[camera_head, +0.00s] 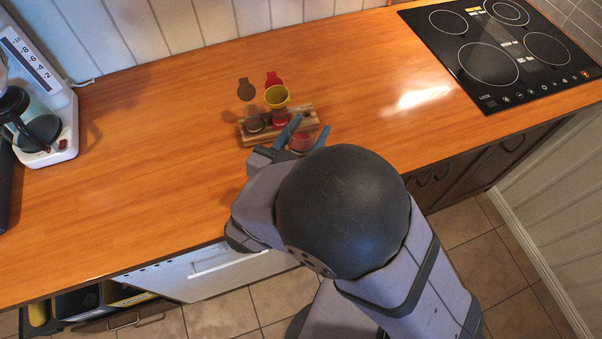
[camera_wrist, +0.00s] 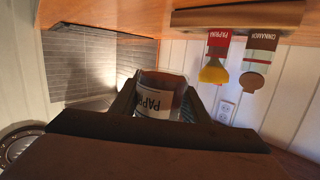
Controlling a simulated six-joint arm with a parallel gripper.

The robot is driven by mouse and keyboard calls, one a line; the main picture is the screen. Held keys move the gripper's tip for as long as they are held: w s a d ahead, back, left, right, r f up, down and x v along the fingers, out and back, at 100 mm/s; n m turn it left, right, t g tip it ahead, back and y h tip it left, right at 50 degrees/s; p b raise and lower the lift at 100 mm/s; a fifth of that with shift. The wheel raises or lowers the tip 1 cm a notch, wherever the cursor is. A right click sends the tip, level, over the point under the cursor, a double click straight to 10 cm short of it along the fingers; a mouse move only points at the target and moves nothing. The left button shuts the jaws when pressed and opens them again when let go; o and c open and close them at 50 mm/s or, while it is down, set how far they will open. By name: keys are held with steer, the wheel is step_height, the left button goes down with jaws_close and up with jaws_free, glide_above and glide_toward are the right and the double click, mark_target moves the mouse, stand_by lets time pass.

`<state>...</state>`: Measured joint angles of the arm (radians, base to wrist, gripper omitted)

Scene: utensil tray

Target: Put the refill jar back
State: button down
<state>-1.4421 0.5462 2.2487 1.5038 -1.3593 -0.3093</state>
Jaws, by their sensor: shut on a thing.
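My gripper (camera_head: 304,136) is shut on the refill jar (camera_head: 302,143), a clear jar with red contents at the rack's right end. In the wrist view the refill jar (camera_wrist: 158,84) sits between the fingers, its white label partly reading "PAPR". It seems raised off the counter; its base is hard to see. The wooden rack (camera_head: 247,139) holds a brown cinnamon jar (camera_head: 254,122) and a red paprika jar (camera_head: 279,118). A yellow funnel (camera_head: 277,96) sits on the paprika jar. My fingers and wrist hide part of the rack's front right.
A white appliance (camera_head: 42,100) stands at the left. A black cooktop (camera_head: 490,55) is at the right. The wooden counter (camera_head: 160,150) left of the rack is clear.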

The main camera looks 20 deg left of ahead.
steer(key=shift+f, duration=0.1)
steer(key=shift+f+p, duration=0.65)
steer(key=shift+f, duration=4.3)
steer(key=shift+f, duration=0.15)
steer(key=c, duration=1)
jaws_free()
